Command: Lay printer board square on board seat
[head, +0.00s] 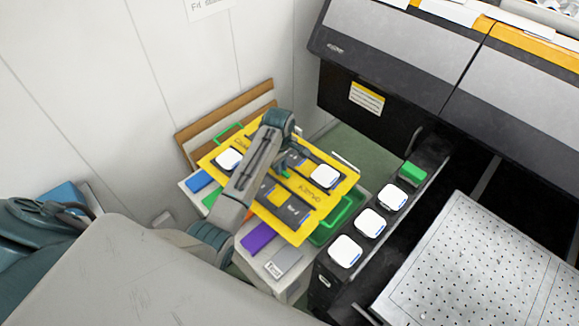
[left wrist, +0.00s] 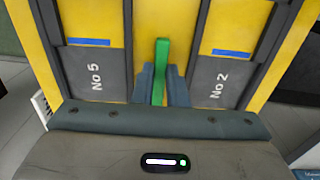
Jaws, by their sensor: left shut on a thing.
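The printer board (head: 315,199) is a yellow panel with dark grey slots. It lies at an angle over a low cart in the head view. My left gripper (head: 285,168) is shut on the green handle at the board's middle. The handle (left wrist: 161,65) stands between the fingers in the left wrist view, with slots marked No 5 and No 2 on either side. White-capped bottles (head: 325,176) and (head: 229,158) sit in the board. I cannot clearly make out the board seat; the board covers most of what is beneath. My right gripper is out of view.
A green tray (head: 326,234) shows under the board's right edge. The cart also bears a purple block (head: 258,239) and a grey card (head: 283,263). Several white-capped bottles (head: 345,251) stand in the printer's open drawer at right. Brown panels (head: 226,113) lean on the wall behind.

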